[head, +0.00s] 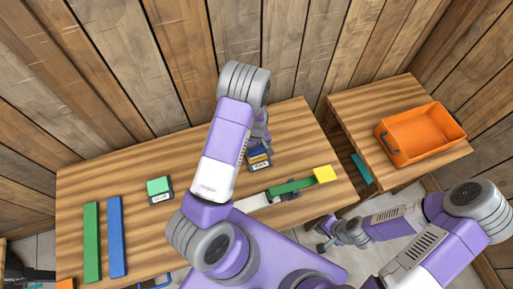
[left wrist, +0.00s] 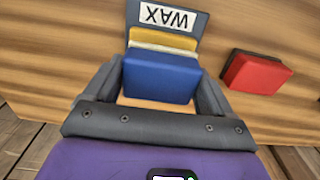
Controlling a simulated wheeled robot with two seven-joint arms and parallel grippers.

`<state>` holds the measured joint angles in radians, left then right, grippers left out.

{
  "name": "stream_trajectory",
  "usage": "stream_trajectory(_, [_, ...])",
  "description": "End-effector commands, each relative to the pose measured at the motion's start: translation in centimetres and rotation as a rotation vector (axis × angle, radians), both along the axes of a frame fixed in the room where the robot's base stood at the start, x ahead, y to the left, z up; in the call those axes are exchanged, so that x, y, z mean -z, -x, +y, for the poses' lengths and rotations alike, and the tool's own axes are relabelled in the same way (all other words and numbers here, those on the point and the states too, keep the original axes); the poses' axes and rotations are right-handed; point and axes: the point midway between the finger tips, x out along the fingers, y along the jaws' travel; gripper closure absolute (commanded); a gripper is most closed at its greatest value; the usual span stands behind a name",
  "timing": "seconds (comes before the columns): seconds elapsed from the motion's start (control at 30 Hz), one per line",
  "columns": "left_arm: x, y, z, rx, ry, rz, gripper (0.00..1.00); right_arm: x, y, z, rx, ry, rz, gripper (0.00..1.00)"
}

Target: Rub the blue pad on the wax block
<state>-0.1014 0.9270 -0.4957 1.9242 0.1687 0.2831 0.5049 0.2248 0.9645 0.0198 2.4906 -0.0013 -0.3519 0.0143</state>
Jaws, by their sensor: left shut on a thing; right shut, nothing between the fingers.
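My left gripper (head: 261,146) is low over the table and shut on the blue pad (left wrist: 160,79), with a finger on each side. The yellow wax block (left wrist: 162,40) shows just beyond the pad in the left wrist view, on a dark base with a white WAX label (left wrist: 167,18). Pad and wax overlap in this view; I cannot tell whether they touch. In the head view the dark labelled base (head: 260,166) shows beside my left arm. My right gripper (head: 327,236) is shut and empty, off the table's right front.
A red block (left wrist: 257,72) sits near the pad. A green block (head: 158,186) stands on a dark labelled base. Green (head: 92,240) and blue (head: 116,236) strips lie left; a green strip (head: 290,187) meets a yellow square (head: 324,174). An orange crate (head: 420,140) is on the side table.

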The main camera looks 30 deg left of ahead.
Motion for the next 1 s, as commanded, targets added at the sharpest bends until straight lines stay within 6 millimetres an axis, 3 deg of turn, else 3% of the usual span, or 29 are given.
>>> stream_trajectory(0.57, [-4.9, 0.0, 0.0, 0.000, -0.001, -0.001, 0.40, -3.7, 0.0, 0.0, 0.000, 0.000, 0.000, 1.00])
stream_trajectory(1.0, [-5.1, 0.0, 0.0, 0.000, 0.000, 0.000, 0.40, -3.7, 0.0, 0.0, 0.000, 0.000, 0.000, 1.00])
